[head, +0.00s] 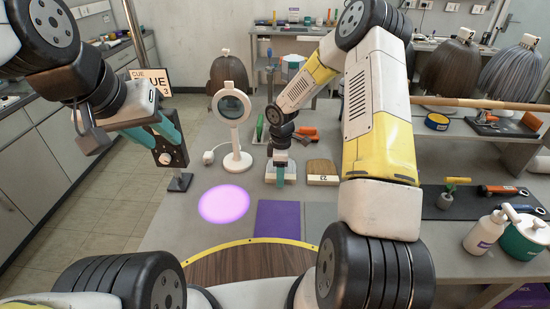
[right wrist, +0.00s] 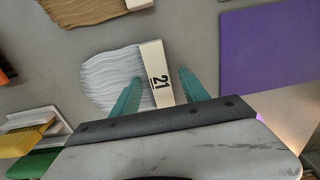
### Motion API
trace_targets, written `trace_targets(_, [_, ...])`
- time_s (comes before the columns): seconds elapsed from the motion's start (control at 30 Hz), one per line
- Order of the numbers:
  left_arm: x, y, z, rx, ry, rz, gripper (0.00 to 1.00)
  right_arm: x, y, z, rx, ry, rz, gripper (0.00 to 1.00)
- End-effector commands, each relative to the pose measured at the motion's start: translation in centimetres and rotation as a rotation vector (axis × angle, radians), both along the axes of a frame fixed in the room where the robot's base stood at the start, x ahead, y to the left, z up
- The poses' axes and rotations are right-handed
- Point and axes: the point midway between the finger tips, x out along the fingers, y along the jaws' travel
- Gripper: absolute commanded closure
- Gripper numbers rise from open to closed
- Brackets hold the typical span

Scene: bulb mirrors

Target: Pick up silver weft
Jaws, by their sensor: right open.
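The silver weft (right wrist: 108,75) lies on the grey table, a wavy pale bundle with a white band marked 21 at one end. My right gripper (right wrist: 157,88) is open, its teal fingers either side of the banded end in the right wrist view. I cannot tell whether they touch it. In the head view the right gripper (head: 281,175) points down over the weft and hides most of it. My left gripper (head: 155,133) is at the left, by the cue sign's post; its jaw opening is not clear.
A tan weft marked 22 (head: 322,172) lies just right of the silver one. A purple mat (head: 278,220) and a pink light spot (head: 224,204) are nearer. A round magnifier on a stand (head: 236,160) stands left of the right gripper. The cue sign (head: 152,81) is further left.

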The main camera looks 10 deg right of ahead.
Motion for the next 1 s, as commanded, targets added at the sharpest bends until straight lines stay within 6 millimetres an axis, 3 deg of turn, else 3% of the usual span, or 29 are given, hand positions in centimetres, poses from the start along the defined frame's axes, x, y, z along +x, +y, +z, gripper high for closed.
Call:
trace_targets(0.17, [0.0,0.0,0.0,0.000,0.000,0.000,0.64,0.0,0.0,0.0,0.000,-0.001,0.000,0.47])
trace_targets(0.43, [0.0,0.0,0.0,0.000,0.000,0.000,0.64,0.0,0.0,0.0,0.000,-0.001,0.000,0.98])
trace_targets(0.77, [0.0,0.0,0.0,0.000,0.000,0.000,0.64,0.0,0.0,0.1,0.000,-0.001,0.000,1.00])
trace_targets(1.0, [0.0,0.0,0.0,0.000,0.000,0.000,0.64,0.1,-0.1,1.8,-0.002,-0.003,-0.001,1.00])
